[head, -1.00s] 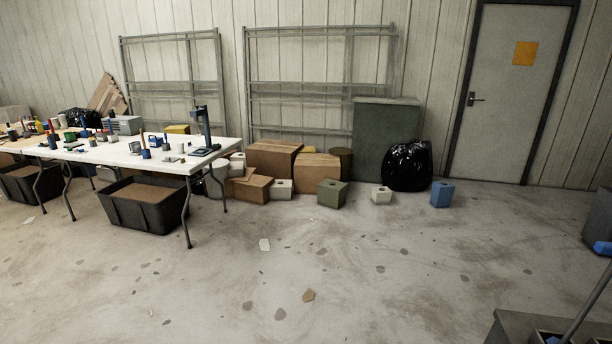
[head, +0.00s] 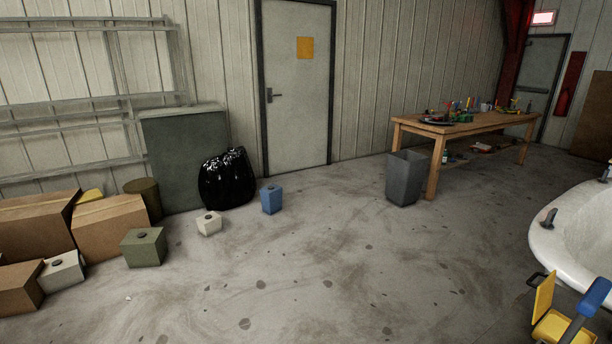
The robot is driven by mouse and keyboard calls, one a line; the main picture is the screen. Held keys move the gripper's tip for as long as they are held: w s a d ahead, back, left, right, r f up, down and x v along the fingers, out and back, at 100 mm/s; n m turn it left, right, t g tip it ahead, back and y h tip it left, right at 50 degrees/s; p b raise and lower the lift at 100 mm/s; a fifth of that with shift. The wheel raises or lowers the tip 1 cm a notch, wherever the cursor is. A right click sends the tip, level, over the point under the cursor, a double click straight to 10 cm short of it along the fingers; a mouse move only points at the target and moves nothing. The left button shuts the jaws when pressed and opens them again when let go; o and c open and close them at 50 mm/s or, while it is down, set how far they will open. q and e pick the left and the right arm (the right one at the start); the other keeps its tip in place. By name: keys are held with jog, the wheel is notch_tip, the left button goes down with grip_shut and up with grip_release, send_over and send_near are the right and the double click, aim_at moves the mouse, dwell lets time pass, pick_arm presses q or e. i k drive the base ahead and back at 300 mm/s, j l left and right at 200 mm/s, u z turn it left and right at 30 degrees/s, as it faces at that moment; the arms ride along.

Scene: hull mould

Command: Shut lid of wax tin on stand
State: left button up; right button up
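A yellow box-like tin (head: 558,329) shows at the lower right edge of the head view, partly cut off by the bottom of the picture. A yellow flap (head: 543,299) stands up at its left side like a raised lid. A long tool with a blue end (head: 595,296) slants across its right part. I cannot tell for sure that this is the wax tin, and what it rests on is out of view. Neither of my grippers is in view.
A white hull mould (head: 575,240) stands at the right, just behind the yellow tin. A wooden workbench (head: 460,124) and grey bin (head: 405,178) are farther back. Boxes, a black bag (head: 227,178) and a blue container (head: 271,199) line the wall. The middle floor is open.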

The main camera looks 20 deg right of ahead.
aim_at(544, 292)
jog(key=i+z, duration=0.2)
jog(key=z, duration=0.2)
jog(key=i+z, duration=0.2)
jog(key=z, duration=0.25)
jog(key=i+j+z, duration=0.15)
jog(key=z, duration=0.25)
jog(key=i+j+z, duration=0.2)
jog(key=z, duration=0.25)
jog(key=i+j+z, duration=0.15)
jog(key=z, duration=0.25)
jog(key=i+j+z, duration=0.1)
jog(key=j+z, duration=0.3)
jog(key=i+j+z, duration=0.2)
jog(key=z, duration=0.2)
jog(key=i+j+z, duration=0.1)
jog(key=j+z, duration=0.25)
jog(key=i+j+z, duration=0.1)
jog(key=j+z, duration=0.3)
